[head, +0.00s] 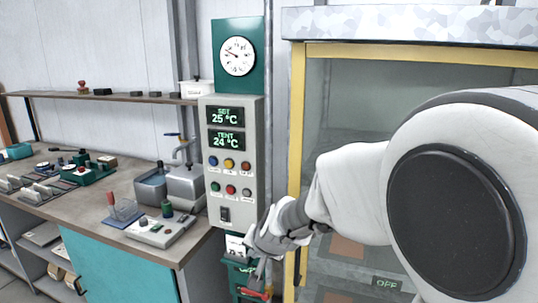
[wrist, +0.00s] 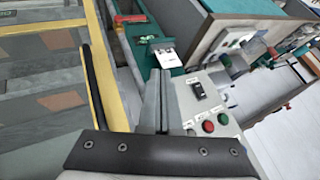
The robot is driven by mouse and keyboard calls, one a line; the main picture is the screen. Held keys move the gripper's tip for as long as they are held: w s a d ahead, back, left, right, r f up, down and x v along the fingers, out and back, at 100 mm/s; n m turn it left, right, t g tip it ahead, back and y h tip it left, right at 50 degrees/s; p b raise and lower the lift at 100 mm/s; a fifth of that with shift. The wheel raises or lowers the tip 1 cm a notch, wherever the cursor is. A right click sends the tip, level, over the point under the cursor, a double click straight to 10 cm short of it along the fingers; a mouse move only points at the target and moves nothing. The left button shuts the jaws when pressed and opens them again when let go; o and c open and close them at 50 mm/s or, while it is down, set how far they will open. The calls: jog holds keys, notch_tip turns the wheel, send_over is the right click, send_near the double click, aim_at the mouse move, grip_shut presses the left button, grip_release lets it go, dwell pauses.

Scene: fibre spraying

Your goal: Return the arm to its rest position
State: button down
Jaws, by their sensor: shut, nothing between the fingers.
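My gripper (head: 262,268) is at the lower middle of the head view, in front of the foot of the control box and left of the yellow-framed booth. In the wrist view my gripper (wrist: 156,85) has its fingers together, with nothing between them. My white arm reaches in from the right of the head view and hides part of the booth. The control box (head: 213,180) shows SET 25 °C and TENT 24 °C above coloured buttons. Its buttons and a black switch (wrist: 198,90) show close to the fingers in the wrist view.
The yellow-framed booth (head: 297,130) stands right of the control box. A workbench (head: 95,210) with a sink, small devices and teal cupboard stands on the left.

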jog(key=s+d+r+n+g+h, duration=0.1)
jog(key=s+d+r, duration=0.3)
jog(key=s+d, duration=0.4)
jog(key=s+d+r+n+g+h, duration=0.1)
jog(key=s+d+r, duration=0.3)
jog(key=s+d, duration=0.5)
jog(key=s+n+h, duration=0.1)
jog(key=s, duration=0.7)
jog(key=shift+s+d+r+n, duration=0.15)
jog(key=shift+d+r+n, duration=0.05)
jog(key=shift+r+n, duration=0.1)
jog(key=shift+d, duration=0.1)
